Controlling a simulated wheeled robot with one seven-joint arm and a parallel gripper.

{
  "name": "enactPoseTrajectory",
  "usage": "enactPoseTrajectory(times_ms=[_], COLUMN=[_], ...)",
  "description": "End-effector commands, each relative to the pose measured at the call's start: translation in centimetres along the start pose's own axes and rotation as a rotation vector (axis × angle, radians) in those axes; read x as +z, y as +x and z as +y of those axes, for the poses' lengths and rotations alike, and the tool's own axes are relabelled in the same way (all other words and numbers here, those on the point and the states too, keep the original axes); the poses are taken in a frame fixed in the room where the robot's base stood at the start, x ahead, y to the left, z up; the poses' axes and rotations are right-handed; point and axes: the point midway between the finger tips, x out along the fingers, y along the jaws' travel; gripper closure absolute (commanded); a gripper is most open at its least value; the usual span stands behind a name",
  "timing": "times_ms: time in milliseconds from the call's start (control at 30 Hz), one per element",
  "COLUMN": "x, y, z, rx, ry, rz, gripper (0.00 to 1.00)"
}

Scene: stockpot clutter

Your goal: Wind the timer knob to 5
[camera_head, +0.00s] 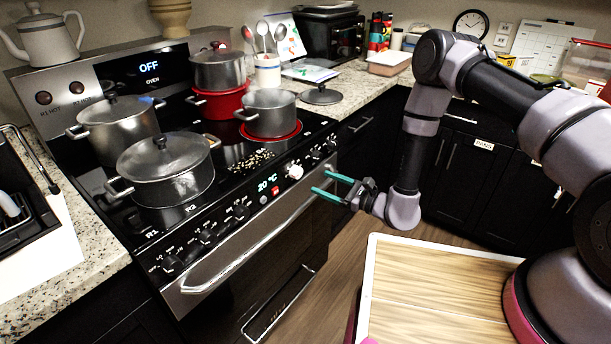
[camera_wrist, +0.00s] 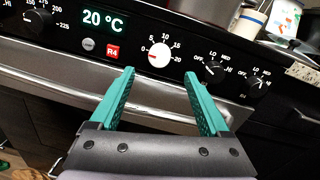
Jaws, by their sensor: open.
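The timer knob (camera_head: 294,171) is a round white dial on the stove's black front panel, to the right of the 20 °C display and a red button. In the wrist view the timer knob (camera_wrist: 159,57) has 0, 5, 10 and 15 printed around it. A small red mark shows on its left side, near the 0; its exact setting is hard to read. My gripper (camera_head: 320,182) is open and empty in front of the panel, to the right of the knob in the head view. In the wrist view its teal fingers (camera_wrist: 159,74) lie either side of the knob, apart from it.
The oven handle (camera_wrist: 150,118) runs below the panel. Black burner knobs (camera_wrist: 212,68) stand right of the timer. Several pots, including a lidded one (camera_head: 165,170), stand on the stove. A wooden-topped surface (camera_head: 430,290) lies below my arm.

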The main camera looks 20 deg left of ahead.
Motion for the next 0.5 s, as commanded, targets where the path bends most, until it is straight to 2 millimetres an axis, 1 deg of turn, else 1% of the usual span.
enactPoseTrajectory(times_ms=[33,100,300,400,500], x=[0.1,0.1,0.1,0.1,0.1], y=[1.1,2.5,6.0,7.2,7.9], z=[0.2,0.2,0.1,0.1,0.0], rx=[0.004,0.005,0.003,0.004,0.002], ry=[-0.002,-0.003,-0.001,-0.001,0.000], rz=[-0.003,-0.003,-0.003,-0.002,-0.001], gripper=[0.20,0.20,0.20,0.20,0.20])
